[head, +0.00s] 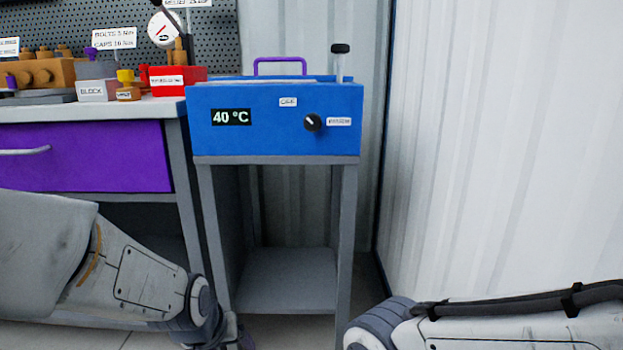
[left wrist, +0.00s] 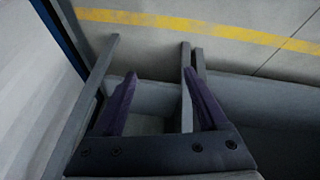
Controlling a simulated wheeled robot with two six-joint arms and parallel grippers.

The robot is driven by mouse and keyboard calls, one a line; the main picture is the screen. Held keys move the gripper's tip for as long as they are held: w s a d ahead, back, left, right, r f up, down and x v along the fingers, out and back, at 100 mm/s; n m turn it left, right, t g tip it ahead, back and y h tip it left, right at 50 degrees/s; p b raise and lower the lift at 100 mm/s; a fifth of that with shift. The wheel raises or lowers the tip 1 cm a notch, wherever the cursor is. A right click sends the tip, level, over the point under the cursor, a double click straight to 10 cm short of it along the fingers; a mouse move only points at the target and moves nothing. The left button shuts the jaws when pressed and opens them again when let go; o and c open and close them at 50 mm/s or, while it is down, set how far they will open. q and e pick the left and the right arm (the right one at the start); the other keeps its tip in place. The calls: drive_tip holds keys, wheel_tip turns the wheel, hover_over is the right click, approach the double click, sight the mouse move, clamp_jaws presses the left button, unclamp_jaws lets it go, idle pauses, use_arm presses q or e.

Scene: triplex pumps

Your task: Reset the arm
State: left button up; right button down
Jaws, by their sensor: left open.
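My left arm comes in from the left in the head view and bends down in front of the stand, with its hand cut off at the bottom edge. In the left wrist view my left gripper (left wrist: 160,95) has its two purple fingers wide apart. Nothing is between them; grey stand parts and the floor show beyond. My right arm reaches in at the lower right of the head view, and its gripper is out of frame.
A blue heater box (head: 273,134) reading 40 °C stands on a grey stand (head: 283,278). A workbench with a purple drawer (head: 90,158) and several parts on top is at the left. A white corrugated wall (head: 500,150) closes the right side. The floor has a yellow stripe (left wrist: 170,22).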

use_arm(q)
drive_tip(key=s+a+f+m+g, duration=0.2)
drive_tip(key=s+a, duration=0.1)
drive_tip(key=s, duration=0.3)
drive_tip(key=s+d+r+m+g+p, duration=0.2)
drive_tip(key=s+d+r+m+p, duration=0.2)
drive_tip(key=s+d+r+p, duration=0.5)
drive_tip(key=s+d+r+m+g+p, duration=0.1)
drive_tip(key=s+d+r+m+p, duration=0.3)
drive_tip(key=r+p, duration=0.95)
wheel_tip(320, 180, up, 38)
drive_tip(key=p, duration=3.3)
drive_tip(key=shift+r+n, duration=0.15)
drive_tip(key=shift+n, duration=0.15)
